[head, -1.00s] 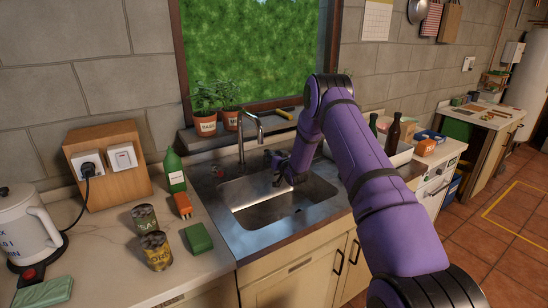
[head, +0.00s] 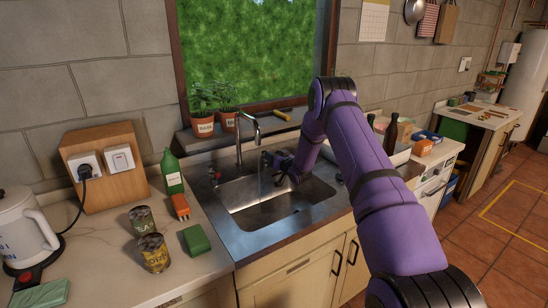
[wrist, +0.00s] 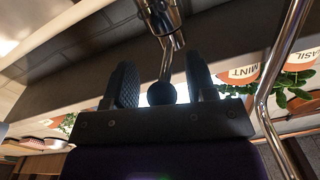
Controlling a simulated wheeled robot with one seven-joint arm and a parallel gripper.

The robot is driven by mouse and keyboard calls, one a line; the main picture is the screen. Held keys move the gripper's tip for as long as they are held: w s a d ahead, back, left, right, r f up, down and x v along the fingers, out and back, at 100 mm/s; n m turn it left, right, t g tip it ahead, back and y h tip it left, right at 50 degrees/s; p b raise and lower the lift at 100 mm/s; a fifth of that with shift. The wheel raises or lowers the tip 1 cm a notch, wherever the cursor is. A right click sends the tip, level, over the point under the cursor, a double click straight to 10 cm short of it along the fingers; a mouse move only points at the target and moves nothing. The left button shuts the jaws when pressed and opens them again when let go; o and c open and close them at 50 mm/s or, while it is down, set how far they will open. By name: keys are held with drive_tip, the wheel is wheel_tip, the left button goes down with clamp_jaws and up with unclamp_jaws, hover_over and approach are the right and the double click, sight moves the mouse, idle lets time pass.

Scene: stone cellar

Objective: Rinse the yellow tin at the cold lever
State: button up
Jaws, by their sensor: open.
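The yellow tin (head: 154,253), with a corn label, stands upright on the counter left of the sink (head: 225,223), far from my gripper. My gripper (head: 273,167) is open at the back right of the sink, beside the tap (head: 240,145). In the wrist view, a dark round-ended lever (wrist: 161,94) lies between my two spread fingers, and the bright spout (wrist: 268,100) is to the right. I cannot tell whether either finger touches the lever. A red-marked lever (head: 215,174) is left of the tap. A faint thin stream seems to fall from the spout.
A green tin (head: 141,218), a green bottle (head: 173,172), an orange item (head: 180,206) and a green block (head: 197,239) share the left counter with a kettle (head: 25,232). Potted herbs (head: 227,118) stand on the sill behind the tap. The basin looks empty.

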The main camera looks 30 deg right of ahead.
drive_tip(key=shift+s, duration=0.1)
drive_tip(key=s, duration=1)
drive_tip(key=shift+s+d, duration=0.3)
drive_tip(key=shift+d, duration=0.1)
